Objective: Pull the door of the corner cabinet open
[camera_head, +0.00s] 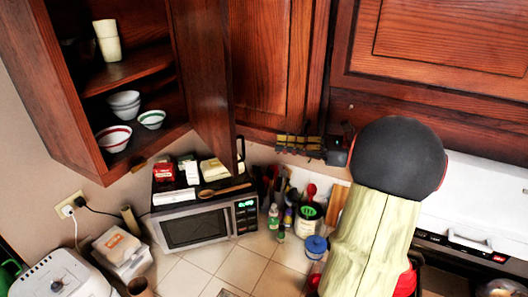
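The corner cabinet's closed reddish-brown wooden door (262,62) is at the top centre, between the open left wall cabinet and the right-hand cabinets. My gripper (281,143) has dark fingers with yellowish bands. It points left at the lower edge of the corner cabinet door, near its right side. I cannot tell whether the fingers touch the door or how far apart they are. No handle on this door is clear to see. My arm covers part of the right side.
The left wall cabinet's door (207,75) stands open, beside the corner door's left edge. Bowls (124,105) and cups sit on its shelves. Below are a microwave (195,226) with items on top, bottles (273,217) and a utensil holder (310,217). A stove hood is at right.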

